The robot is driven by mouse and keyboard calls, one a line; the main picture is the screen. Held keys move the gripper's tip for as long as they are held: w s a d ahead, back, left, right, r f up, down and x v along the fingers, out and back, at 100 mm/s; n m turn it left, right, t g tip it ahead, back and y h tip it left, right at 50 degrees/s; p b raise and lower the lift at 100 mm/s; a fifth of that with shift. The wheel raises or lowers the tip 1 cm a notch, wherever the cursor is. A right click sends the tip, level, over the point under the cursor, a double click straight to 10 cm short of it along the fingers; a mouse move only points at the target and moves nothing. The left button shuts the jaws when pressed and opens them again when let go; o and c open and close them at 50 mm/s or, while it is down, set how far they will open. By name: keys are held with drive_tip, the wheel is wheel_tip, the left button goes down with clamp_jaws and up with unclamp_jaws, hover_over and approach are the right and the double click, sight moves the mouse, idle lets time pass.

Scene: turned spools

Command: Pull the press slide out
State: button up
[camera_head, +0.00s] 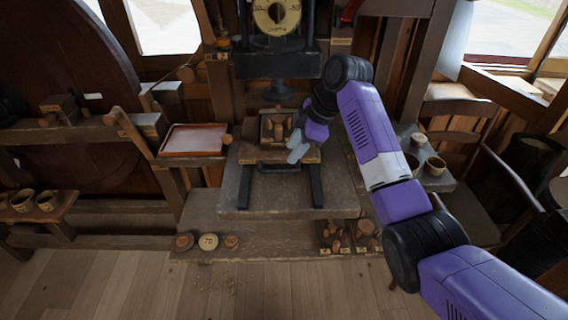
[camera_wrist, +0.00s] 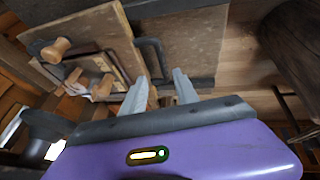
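The press slide (camera_head: 276,154) is a wooden board on two dark rails under the press, with a framed holder on top. In the wrist view the slide (camera_wrist: 122,45) has a dark bar handle (camera_wrist: 152,52) along its front edge. My gripper (camera_head: 294,148) is at the slide's front right in the head view. In the wrist view my gripper (camera_wrist: 160,75) is open, its two pale fingers apart, with one end of the handle appearing between the tips. I cannot tell whether they touch it. The gripper partly hides the slide's right side in the head view.
The press ram (camera_head: 277,90) hangs above the slide, under a dial (camera_head: 277,15). A reddish tray (camera_head: 194,140) lies to the left. Round tokens (camera_head: 208,241) and a box of spools (camera_head: 345,236) sit on the lower step. The rails in front of the slide are clear.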

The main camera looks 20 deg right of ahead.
sight(281, 169)
drive_tip(key=x, duration=0.3)
drive_tip(key=p+x, duration=0.1)
drive_tip(key=x, duration=0.3)
drive_tip(key=shift+s+f, duration=0.15)
drive_tip(key=shift+f, duration=0.15)
drive_tip(key=shift+c, duration=0.5)
clamp_jaws()
idle(0.8)
